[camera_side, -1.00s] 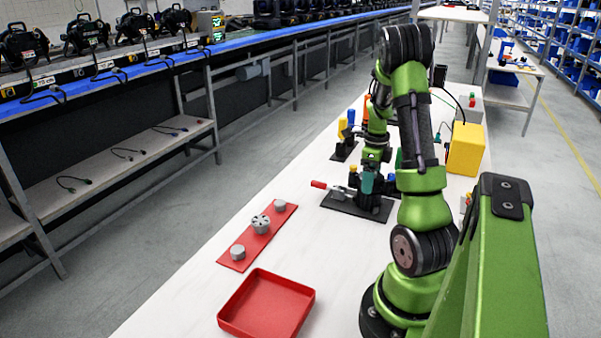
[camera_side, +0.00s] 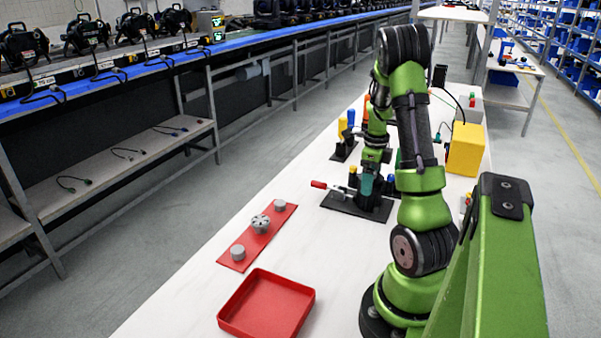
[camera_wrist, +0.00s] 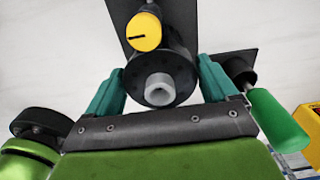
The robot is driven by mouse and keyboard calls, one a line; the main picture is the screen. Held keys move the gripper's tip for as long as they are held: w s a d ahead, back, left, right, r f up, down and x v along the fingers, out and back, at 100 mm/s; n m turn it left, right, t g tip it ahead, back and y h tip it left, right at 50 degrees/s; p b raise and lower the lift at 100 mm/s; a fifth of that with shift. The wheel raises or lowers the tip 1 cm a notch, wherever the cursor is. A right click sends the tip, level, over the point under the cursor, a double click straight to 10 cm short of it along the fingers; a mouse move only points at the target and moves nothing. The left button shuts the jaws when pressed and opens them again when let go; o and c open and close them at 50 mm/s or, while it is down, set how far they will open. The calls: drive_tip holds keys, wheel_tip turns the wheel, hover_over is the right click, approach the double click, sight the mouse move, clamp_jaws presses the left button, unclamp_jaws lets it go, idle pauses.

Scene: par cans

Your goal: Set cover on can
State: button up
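My gripper (camera_wrist: 160,82) points down with its two teal fingers wide apart, one on each side of a dark round part with a grey hollow stub (camera_wrist: 160,88). Whether the fingers press on this part or only stand beside it I cannot tell. In the side view my gripper (camera_side: 366,186) is low over a black base plate (camera_side: 340,202) on the white table, and the fingers partly hide what stands there. Which part is the cover and which is the can is not clear from the frames.
A red strip (camera_side: 233,266) with three grey round parts and an empty red tray (camera_side: 233,326) lie nearer the camera. A red-handled tool (camera_side: 319,185) sits at the plate's left. A yellow box (camera_side: 465,150) stands behind right. A yellow-topped part (camera_wrist: 144,30) and green handle (camera_wrist: 275,118) are close by.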

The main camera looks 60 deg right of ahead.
idle(0.3)
drive_tip(key=shift+o, duration=1.3)
wheel_tip(320, 180, up, 17)
